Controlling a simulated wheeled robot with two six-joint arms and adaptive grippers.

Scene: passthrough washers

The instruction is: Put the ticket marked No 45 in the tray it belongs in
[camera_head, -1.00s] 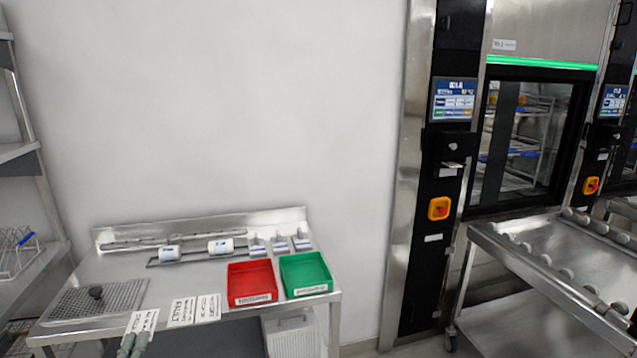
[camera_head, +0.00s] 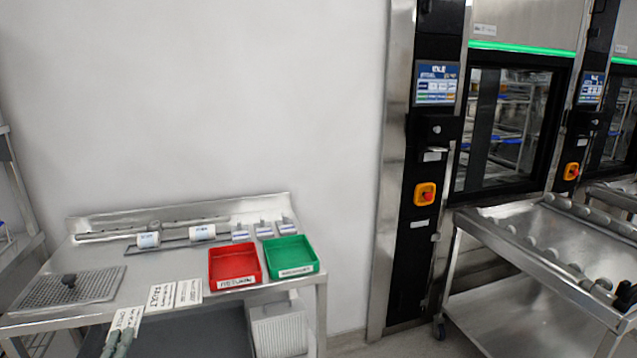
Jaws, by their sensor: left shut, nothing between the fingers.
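Several white printed tickets lie in a row at the front of the steel table: a left one (camera_head: 127,317), a middle one (camera_head: 160,297) that seems to read FAULT, and a right one (camera_head: 189,292). I cannot make out a No 45 on any of them. A red tray (camera_head: 236,281) has a front label that looks like RETURN. A green tray (camera_head: 292,270) beside it has a label too small to read. My left gripper (camera_head: 121,333) is shut and empty at the near edge of the left ticket, partly covering it. My right gripper is not in view.
The steel table (camera_head: 190,270) also holds a perforated mat (camera_head: 66,288) with a dark knob, two white rolls (camera_head: 148,240) and several small holders behind the trays. A roller trolley (camera_head: 490,245) and washers stand to the right.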

